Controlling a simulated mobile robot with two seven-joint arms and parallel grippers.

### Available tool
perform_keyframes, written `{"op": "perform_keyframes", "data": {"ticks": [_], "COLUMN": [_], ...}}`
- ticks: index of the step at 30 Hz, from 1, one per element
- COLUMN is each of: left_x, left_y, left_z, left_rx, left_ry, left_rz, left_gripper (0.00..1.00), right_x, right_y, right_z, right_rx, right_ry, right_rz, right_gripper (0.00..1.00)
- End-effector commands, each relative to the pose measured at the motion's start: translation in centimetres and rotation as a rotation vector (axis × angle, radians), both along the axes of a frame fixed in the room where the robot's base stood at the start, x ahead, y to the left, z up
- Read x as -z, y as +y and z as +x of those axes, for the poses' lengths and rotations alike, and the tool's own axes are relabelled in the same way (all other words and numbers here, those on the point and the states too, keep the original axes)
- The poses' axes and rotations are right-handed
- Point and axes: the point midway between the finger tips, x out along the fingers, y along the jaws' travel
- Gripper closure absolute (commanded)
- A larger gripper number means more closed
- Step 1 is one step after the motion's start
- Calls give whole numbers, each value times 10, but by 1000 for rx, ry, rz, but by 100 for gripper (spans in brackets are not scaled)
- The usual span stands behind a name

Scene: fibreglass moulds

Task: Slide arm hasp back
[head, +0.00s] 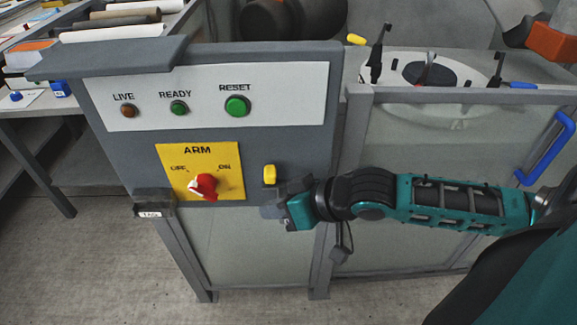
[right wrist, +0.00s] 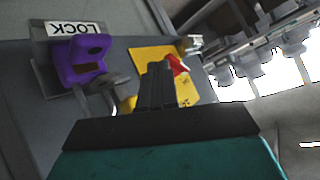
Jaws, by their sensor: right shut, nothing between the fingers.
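The grey control panel (head: 235,130) carries a yellow ARM plate (head: 172,155) with a red knob (head: 203,186); its setting is hard to read. A small yellow tab (head: 269,175), perhaps the hasp's handle, stands right of the plate. My right gripper (head: 272,205) is shut and empty just below this tab; contact cannot be told. In the right wrist view the dark fingers (right wrist: 158,85) point at the panel. A yellow piece (right wrist: 128,104) shows partly behind them, beside a grey metal part (right wrist: 112,88). A purple padlock-like piece (right wrist: 83,60) sits by a LOCK label (right wrist: 75,29). My left gripper is out of view.
LIVE, READY and RESET buttons (head: 237,106) sit above the ARM plate. A small tag holder (head: 154,205) juts out at the panel's lower left. A grey-framed enclosure (head: 450,97) with a blue handle (head: 545,150) stands to the right. The floor in front is clear.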

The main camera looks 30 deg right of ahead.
Motion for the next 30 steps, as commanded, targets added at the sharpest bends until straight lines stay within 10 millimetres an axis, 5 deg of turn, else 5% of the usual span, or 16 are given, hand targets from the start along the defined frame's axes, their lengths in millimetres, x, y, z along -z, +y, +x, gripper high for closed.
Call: {"op": "perform_keyframes", "data": {"ticks": [11,21,30], "left_x": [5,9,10], "left_y": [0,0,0], "left_z": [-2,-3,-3], "left_rx": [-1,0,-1], "left_ry": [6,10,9], "left_rz": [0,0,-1], "left_gripper": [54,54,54], "right_x": [-46,-89,-111], "right_y": [-41,-93,-119], "right_z": [-3,-17,-28], "right_rx": [84,333,504], "right_ry": [173,328,381], "right_rz": [46,84,124], "right_gripper": [100,100,100]}}
